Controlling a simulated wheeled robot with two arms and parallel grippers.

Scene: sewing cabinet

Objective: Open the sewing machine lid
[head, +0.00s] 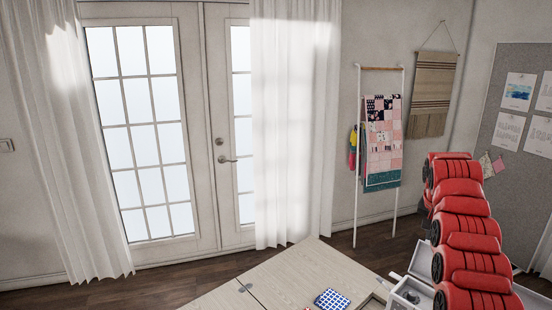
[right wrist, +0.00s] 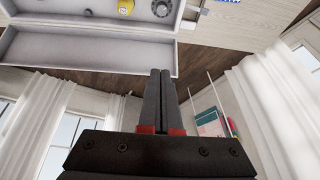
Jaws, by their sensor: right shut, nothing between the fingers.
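No sewing machine can be made out. My right gripper (right wrist: 160,74) is shut and empty, its tips just below and overlapping the tray's edge in the picture; contact cannot be told. My left gripper is not in view.
A blue patterned piece (head: 332,299) lies on the cabinet top. A yellow round item (right wrist: 125,6) sits in the tray's upper section. Dark wood floor (head: 165,287), white curtains (head: 292,130), glazed doors and a quilt rack (head: 382,140) stand beyond.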

